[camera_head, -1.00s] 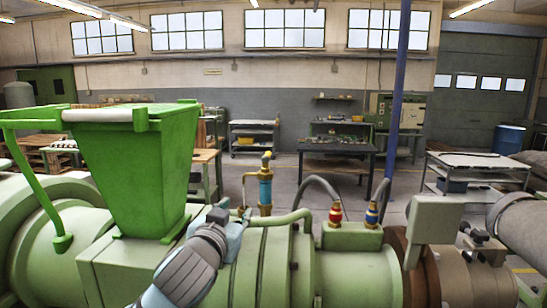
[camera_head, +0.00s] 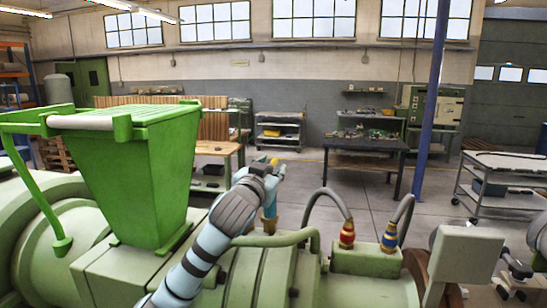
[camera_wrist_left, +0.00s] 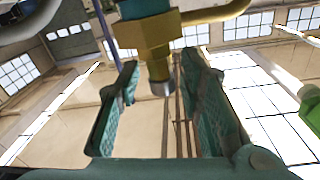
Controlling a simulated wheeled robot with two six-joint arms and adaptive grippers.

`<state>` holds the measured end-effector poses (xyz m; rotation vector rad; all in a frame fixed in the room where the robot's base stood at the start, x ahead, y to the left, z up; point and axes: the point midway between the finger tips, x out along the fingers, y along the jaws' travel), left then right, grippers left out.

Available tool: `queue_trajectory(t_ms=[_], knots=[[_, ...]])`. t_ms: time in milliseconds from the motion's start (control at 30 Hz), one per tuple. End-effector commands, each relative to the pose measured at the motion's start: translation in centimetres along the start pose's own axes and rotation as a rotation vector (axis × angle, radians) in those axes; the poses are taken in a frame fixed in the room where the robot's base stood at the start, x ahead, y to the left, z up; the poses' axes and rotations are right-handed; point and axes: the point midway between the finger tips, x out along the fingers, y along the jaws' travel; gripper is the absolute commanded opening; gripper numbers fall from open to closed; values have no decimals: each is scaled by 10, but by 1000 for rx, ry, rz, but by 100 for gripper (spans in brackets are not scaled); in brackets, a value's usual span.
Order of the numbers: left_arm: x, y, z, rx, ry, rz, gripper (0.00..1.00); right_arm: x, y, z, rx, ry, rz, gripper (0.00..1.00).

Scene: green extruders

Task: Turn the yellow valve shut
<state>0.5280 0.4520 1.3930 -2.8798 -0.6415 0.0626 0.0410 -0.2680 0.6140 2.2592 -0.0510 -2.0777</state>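The yellow valve (camera_head: 274,161) sits on top of an upright blue and brass fitting (camera_head: 270,213) behind the green machine; my left gripper and wrist hide much of it. My left gripper (camera_head: 277,172) reaches the valve's top from the front left. In the left wrist view, a brass valve body (camera_wrist_left: 146,34) with a short stem and a grey end shows under a teal cylinder. The left gripper (camera_wrist_left: 160,72) is open there, one finger on each side of the stem, with gaps visible. My right gripper is not in view.
A green hopper (camera_head: 140,165) stands on the machine to the left. Hoses with a red fitting (camera_head: 347,233) and a blue fitting (camera_head: 389,236) rise to the right. A blue post (camera_head: 431,110) stands behind them. A curved green pipe (camera_head: 275,239) runs in front of the valve's fitting.

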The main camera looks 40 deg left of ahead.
Motion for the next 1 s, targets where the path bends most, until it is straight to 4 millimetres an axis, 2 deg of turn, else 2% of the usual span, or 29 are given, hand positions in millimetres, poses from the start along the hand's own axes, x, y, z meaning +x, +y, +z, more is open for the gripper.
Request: queue_trajectory(t_ms=[100,200,500,533,733,1000], knots=[[20,-2,-3,-1,-1,-2,34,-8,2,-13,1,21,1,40],[31,-2,-1,0,-1,-2,34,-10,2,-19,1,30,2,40],[36,0,0,2,1,0,34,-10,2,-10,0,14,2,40],[36,0,0,2,1,0,32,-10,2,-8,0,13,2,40],[36,-1,0,2,0,-2,0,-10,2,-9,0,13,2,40],[37,-4,1,2,-2,-2,0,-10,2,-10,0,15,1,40]])
